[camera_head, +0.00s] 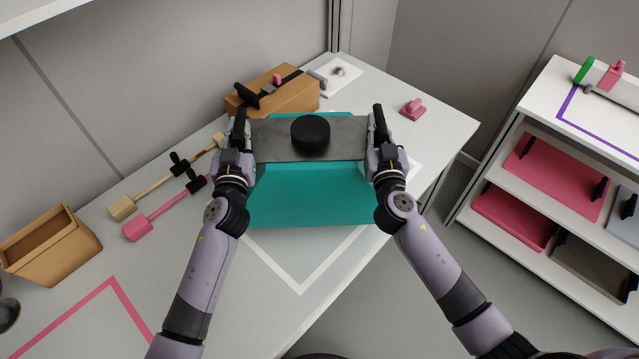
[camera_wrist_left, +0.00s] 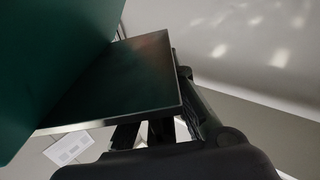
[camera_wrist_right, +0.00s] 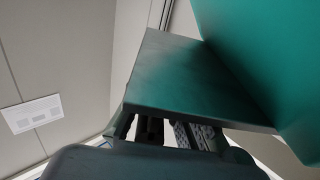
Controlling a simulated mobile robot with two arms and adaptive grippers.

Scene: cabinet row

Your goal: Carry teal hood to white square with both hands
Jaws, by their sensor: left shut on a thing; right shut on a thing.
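The teal hood (camera_head: 312,198) has a dark grey flat top part with a black round knob (camera_head: 310,132). It hangs between my two grippers over the white square (camera_head: 300,288), whose near corner shows below it; how high it is above the table I cannot tell. My left gripper (camera_head: 239,134) is shut on the grey part's left end, and my right gripper (camera_head: 378,134) is shut on its right end. Both wrist views show the grey plate (camera_wrist_left: 125,82) (camera_wrist_right: 190,80) in the jaws beside the teal panel. The hood hides much of the square.
A brown box (camera_head: 285,98) with a black strap and a white plate (camera_head: 338,76) stand behind the hood. A pink piece (camera_head: 412,108) lies at the back right. Tan and pink bars lie left, near a brown bin (camera_head: 52,246). A shelf unit (camera_head: 535,130) stands right.

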